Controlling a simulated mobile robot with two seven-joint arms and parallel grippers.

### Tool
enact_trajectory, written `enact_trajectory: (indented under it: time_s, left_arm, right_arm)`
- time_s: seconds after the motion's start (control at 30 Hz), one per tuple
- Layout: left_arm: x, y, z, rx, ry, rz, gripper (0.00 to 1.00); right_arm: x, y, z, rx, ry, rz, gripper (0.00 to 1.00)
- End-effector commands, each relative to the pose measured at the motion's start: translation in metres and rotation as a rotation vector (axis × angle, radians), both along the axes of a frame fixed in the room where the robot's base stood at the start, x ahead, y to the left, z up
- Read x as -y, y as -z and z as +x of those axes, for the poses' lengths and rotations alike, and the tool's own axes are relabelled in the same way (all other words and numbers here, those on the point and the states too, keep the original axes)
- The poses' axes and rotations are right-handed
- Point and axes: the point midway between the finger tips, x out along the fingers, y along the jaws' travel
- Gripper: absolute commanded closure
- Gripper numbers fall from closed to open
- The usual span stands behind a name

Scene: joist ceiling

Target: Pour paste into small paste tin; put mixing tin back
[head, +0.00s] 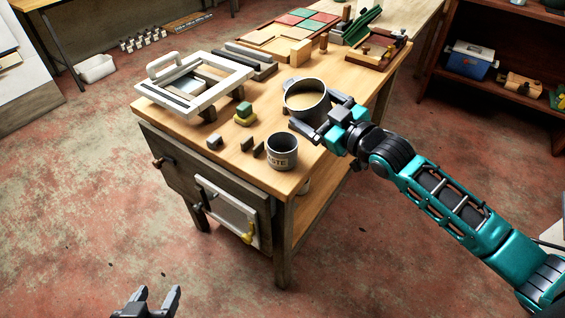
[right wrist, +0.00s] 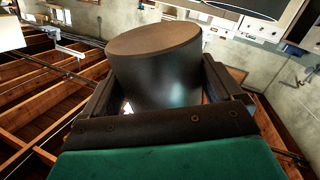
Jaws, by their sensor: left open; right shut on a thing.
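The mixing tin (head: 306,101) is a dark round tin with pale tan paste in it. My right gripper (head: 327,115) is shut on it above the right side of the bench, and it looks about upright. In the right wrist view the tin (right wrist: 158,70) sits between the two fingers of the gripper (right wrist: 160,100). The small paste tin (head: 282,152) is a grey tin lettered "PASTE", standing on the bench's near corner, nearer the camera than the mixing tin. Its inside looks dark. My left gripper (head: 150,300) is open and empty at the bottom edge, off the bench.
The wooden bench (head: 220,155) also bears a white frame (head: 195,84), a green and yellow piece (head: 244,115), small dark blocks (head: 252,146) and a wooden block (head: 300,52). A shelf with a blue cooler (head: 470,62) stands at right. The floor around the bench is mostly clear.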

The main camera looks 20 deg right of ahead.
Motion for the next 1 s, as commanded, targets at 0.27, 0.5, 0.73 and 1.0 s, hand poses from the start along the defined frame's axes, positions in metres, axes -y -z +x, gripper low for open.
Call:
enact_trajectory:
  time_s: [0.27, 0.5, 0.73, 1.0]
  left_arm:
    - [0.001, -0.003, 0.000, 0.003, 0.002, -0.002, 0.42]
    - [0.002, -0.012, 0.000, 0.003, 0.003, -0.004, 0.42]
    - [0.003, -0.011, 0.000, 0.003, 0.004, -0.004, 0.42]
    - [0.003, -0.018, 0.000, 0.002, 0.003, -0.005, 0.42]
  right_arm:
    - [0.000, -0.002, 0.000, 0.005, -0.001, -0.005, 0.80]
    - [0.000, -0.005, 0.000, 0.010, -0.001, -0.044, 0.80]
    - [0.000, -0.003, 0.000, 0.011, -0.001, -0.047, 0.80]
    - [0.001, -0.006, 0.000, 0.014, 0.000, -0.078, 0.80]
